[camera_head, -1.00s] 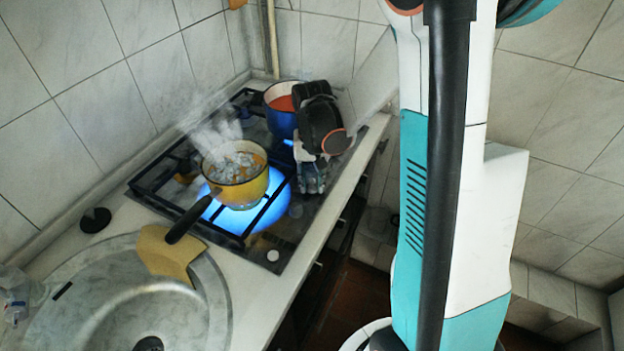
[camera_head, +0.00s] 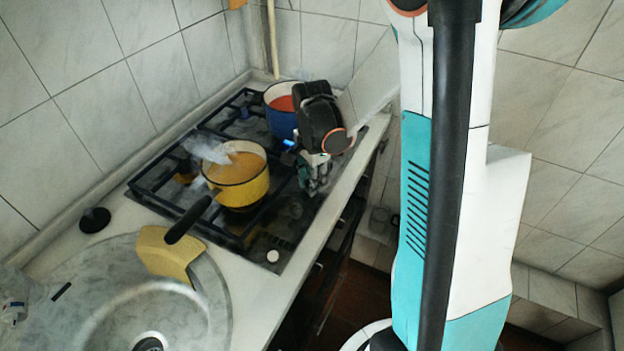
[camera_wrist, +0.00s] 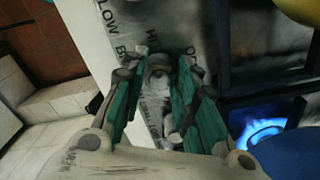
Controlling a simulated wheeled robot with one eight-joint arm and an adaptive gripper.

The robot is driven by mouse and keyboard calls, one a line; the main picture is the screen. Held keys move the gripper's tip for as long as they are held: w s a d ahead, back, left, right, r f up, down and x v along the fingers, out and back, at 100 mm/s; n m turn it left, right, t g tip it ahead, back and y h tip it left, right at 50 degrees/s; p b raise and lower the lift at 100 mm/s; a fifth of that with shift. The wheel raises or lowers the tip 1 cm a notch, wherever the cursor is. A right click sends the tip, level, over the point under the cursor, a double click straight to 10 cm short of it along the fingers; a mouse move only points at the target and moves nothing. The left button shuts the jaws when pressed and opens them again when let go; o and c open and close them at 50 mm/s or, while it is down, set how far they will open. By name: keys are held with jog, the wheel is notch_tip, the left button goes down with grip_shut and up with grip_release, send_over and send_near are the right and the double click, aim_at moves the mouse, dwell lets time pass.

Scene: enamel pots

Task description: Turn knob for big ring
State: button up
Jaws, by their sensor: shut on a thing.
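My gripper (camera_head: 318,182) points down at the front-right strip of the stove in the head view. In the wrist view its green-padded fingers (camera_wrist: 161,66) are closed on a pale round knob (camera_wrist: 158,76), on a panel with printed marks such as LOW. The fingers partly hide the knob, and in the head view the gripper covers it. The yellow pot (camera_head: 238,182) sits on the near burner, and no flame shows under it. The blue pot (camera_head: 281,118) stands behind, with a small blue flame (camera_wrist: 262,130) beside it in the wrist view.
A white knob (camera_head: 273,256) stands at the stove's near corner. The yellow pot's dark handle (camera_head: 190,220) points toward the round sink (camera_head: 100,290). A yellow cloth (camera_head: 165,255) lies over the sink edge. Tiled walls close off the back and left.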

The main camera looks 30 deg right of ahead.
jog(key=shift+m, duration=1.6)
jog(key=o, duration=1.1)
jog(key=shift+r, duration=0.1)
notch_tip(320, 180, up, 12)
jog(key=shift+f, duration=0.1)
